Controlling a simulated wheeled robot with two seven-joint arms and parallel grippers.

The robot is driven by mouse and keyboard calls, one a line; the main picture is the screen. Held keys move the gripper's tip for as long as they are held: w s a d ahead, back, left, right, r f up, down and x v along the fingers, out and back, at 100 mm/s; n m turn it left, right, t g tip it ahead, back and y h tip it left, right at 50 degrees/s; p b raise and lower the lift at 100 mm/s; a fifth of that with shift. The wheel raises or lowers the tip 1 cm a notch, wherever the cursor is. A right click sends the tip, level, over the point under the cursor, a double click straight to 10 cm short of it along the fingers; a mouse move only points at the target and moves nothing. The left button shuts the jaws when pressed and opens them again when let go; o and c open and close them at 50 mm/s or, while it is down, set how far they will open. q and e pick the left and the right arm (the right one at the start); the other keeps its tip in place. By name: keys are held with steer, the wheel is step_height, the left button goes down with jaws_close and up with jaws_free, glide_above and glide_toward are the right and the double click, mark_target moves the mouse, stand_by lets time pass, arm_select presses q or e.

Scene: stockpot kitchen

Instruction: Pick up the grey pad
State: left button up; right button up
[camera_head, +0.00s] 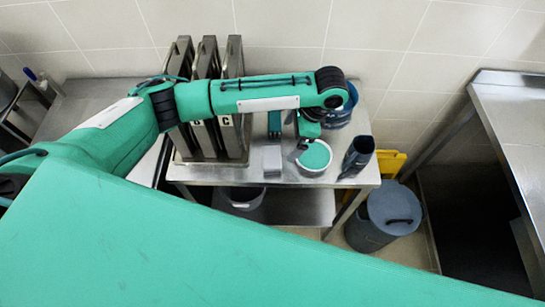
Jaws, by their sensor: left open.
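A light grey block (272,160), which looks like the grey pad, sits near the front edge of the steel table (345,182). My left arm reaches in from the left across the table. My left gripper (301,147) points down just right of the grey block, over the left rim of a white round tub with a green top (315,159). It is open, and I see nothing held in it. Its fingertips are small and partly hidden by the wrist. My right gripper is not in view.
Tall steel racks (236,135) stand left of the block. A green-handled item (275,123) is behind it. A dark cup (357,156) and a blue container (340,112) stand to the right. A lidded grey bin (387,216) is on the floor.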

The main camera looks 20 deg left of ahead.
mark_target(273, 156)
arm_select(q)
steer(key=b+x, duration=0.1)
steer(key=x, duration=0.7)
steer(key=shift+a+f, duration=0.15)
steer(key=shift+a, duration=0.05)
steer(key=shift+a+f, duration=0.1)
steer(key=shift+f, duration=0.1)
steer(key=x, duration=0.1)
steer(key=p+x, duration=0.1)
steer(key=x, duration=0.1)
steer(key=p+x, duration=0.1)
steer(key=shift+w+a+f, duration=0.15)
steer(key=shift+w+a, duration=0.05)
steer(key=shift+f, duration=0.2)
steer(key=c, duration=1)
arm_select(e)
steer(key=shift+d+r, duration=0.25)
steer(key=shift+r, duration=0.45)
